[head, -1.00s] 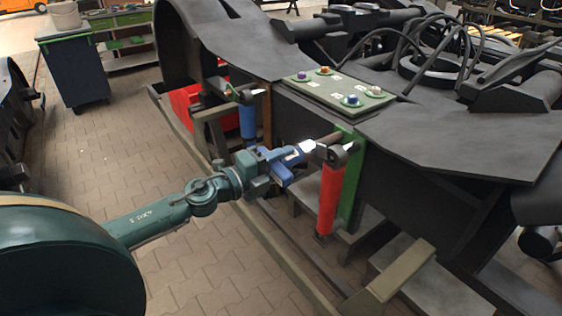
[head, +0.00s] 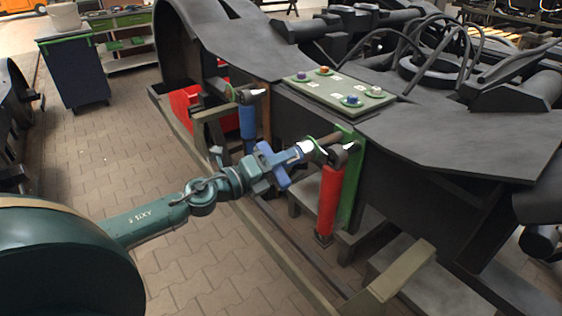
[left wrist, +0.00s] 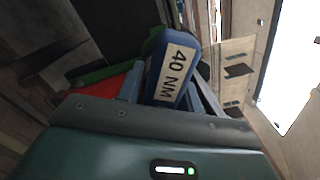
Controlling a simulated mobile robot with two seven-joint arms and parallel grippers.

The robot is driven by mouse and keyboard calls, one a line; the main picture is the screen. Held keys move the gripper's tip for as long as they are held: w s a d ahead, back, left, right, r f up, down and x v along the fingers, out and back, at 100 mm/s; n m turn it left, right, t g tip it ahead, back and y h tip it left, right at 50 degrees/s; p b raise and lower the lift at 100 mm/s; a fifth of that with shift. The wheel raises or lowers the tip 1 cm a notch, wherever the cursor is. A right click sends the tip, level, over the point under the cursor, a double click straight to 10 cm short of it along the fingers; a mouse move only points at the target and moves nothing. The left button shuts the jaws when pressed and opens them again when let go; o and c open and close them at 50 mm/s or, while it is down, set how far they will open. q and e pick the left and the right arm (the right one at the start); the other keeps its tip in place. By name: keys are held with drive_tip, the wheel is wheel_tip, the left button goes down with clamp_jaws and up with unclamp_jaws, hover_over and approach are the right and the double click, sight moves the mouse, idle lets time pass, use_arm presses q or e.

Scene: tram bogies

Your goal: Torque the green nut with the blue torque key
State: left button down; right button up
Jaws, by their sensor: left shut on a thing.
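My left gripper (head: 268,167) is shut on the blue torque key (head: 291,155), whose white end points right toward the black upper joint of the red damper (head: 328,200). The left wrist view shows the key (left wrist: 180,45) between the fingers, with a white label reading 40 NM. A thin green curved edge (head: 311,140) shows just beyond the key's tip; I cannot tell whether it is the green nut. Whether the key touches the joint is unclear. My right gripper is not in view.
A green upright bracket (head: 352,190) stands behind the red damper. A blue damper (head: 247,122) hangs farther left. A plate (head: 338,87) with several coloured nuts lies on the dark bogie frame. A long rail (head: 272,243) runs below my arm. A workbench stands back left.

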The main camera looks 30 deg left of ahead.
use_arm(q)
drive_tip(key=shift+r, duration=0.1)
drive_tip(key=shift+s+a+f+b, duration=0.25)
drive_tip(key=shift+s+b, duration=0.2)
drive_tip(key=shift+s, duration=0.15)
drive_tip(key=b+v, duration=0.1)
drive_tip(key=v, duration=0.3)
drive_tip(key=shift+s+a+r+b, duration=0.1)
drive_tip(key=shift+s+r+b, duration=0.1)
drive_tip(key=shift+s+b, duration=0.15)
